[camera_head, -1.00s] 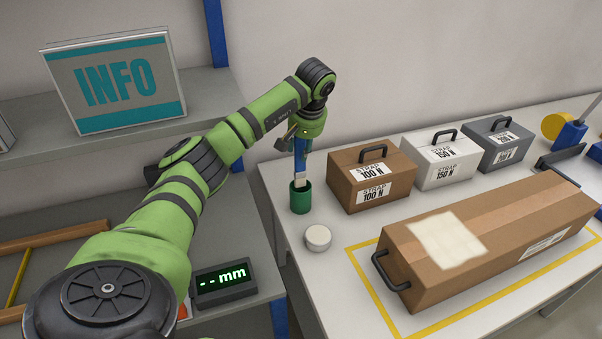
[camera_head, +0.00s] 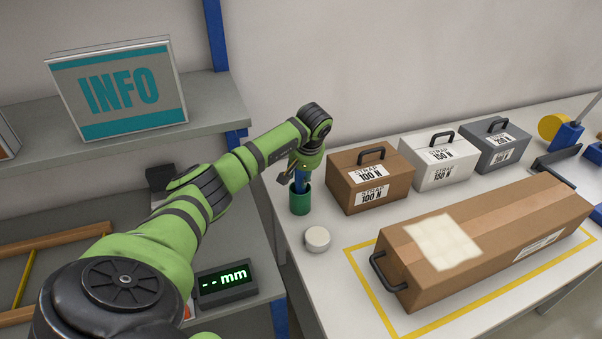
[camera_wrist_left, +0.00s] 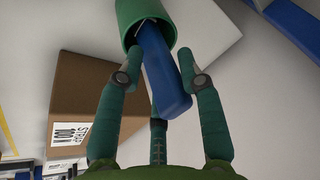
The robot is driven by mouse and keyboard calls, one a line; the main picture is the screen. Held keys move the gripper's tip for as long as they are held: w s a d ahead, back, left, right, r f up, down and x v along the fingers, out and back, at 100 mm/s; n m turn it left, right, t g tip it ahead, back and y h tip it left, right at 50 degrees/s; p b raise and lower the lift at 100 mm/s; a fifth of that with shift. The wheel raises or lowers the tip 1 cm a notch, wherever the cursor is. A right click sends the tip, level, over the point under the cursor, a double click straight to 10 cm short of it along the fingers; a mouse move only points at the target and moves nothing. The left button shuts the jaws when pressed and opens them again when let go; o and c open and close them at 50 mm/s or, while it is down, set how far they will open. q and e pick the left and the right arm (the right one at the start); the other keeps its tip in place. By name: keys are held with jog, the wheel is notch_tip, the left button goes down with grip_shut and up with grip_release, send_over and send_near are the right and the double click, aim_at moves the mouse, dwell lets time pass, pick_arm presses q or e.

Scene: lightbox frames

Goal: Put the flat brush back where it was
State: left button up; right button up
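The flat brush (camera_wrist_left: 163,70) has a blue handle and stands with its lower part inside a green cup (camera_head: 300,202). In the left wrist view the handle comes out of the mouth of the green cup (camera_wrist_left: 128,14), its end towards my palm. My left gripper (camera_head: 303,175) is right above the cup. The bristles are hidden inside the cup. My right gripper is not in view.
A round white object (camera_head: 317,239) stands just in front of the cup. A brown box (camera_head: 370,180), a white box (camera_head: 440,163) and a grey box (camera_head: 496,148) stand to the right. A long brown box (camera_head: 490,235) lies in front of them.

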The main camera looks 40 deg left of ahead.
pick_arm(q)
jog(key=shift+o, duration=1.1)
jog(key=b+v, duration=0.2)
jog(key=v, duration=1)
jog(key=shift+r, duration=0.15)
